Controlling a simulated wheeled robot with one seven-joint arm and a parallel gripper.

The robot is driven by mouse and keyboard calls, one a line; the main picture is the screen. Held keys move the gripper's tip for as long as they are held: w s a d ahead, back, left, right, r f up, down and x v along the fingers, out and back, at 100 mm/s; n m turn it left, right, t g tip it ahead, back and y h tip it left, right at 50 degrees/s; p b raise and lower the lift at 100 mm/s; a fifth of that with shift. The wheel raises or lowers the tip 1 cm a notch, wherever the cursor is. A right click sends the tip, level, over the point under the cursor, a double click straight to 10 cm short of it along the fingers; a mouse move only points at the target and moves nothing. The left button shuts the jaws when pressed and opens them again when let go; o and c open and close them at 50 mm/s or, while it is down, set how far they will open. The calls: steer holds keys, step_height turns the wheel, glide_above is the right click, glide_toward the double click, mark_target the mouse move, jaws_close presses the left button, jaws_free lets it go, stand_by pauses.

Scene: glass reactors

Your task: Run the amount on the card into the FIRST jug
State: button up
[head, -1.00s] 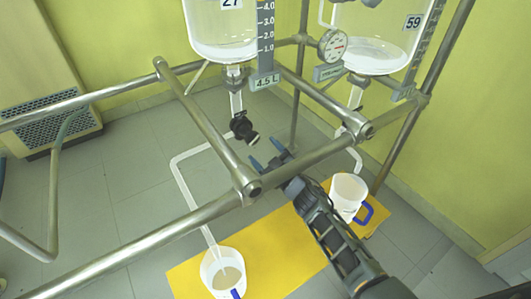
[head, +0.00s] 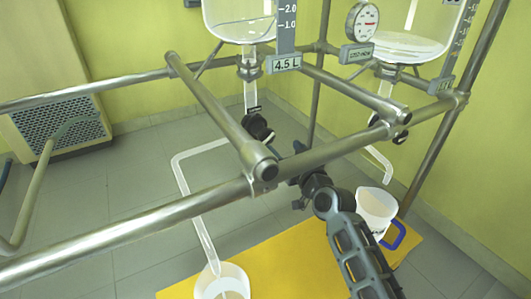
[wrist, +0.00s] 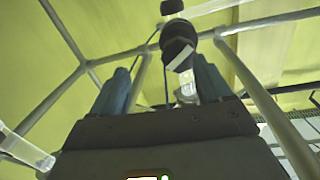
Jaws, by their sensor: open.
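Below that vessel is a black valve (head: 258,127), with a white tube (head: 190,195) leading down to a white jug (head: 222,272). This left jug is cut off by the lower edge, so its contents are unclear. My gripper (head: 297,165) is open, right of and below the valve, partly hidden behind the rail. In the wrist view the black valve knob (wrist: 178,42) appears beyond my open blue fingers (wrist: 160,80), apart from them.
Metal rails (head: 150,222) cross in front of the valve and close to my arm. A second vessel (head: 410,40) with liquid, a gauge (head: 362,20) and another jug with a blue handle (head: 375,208) stand at right. A yellow mat (head: 290,265) lies under the jugs.

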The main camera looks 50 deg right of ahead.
mark_target(268, 139)
steer(key=shift+t+y, duration=0.5)
steer(key=shift+y, duration=0.2)
steer(key=w, duration=0.8)
steer(key=shift+d+r+b, duration=0.1)
steer(key=shift+r+b, duration=0.25)
steer(key=shift+b, duration=0.05)
steer(key=shift+s, duration=0.1)
steer(key=c, duration=1)
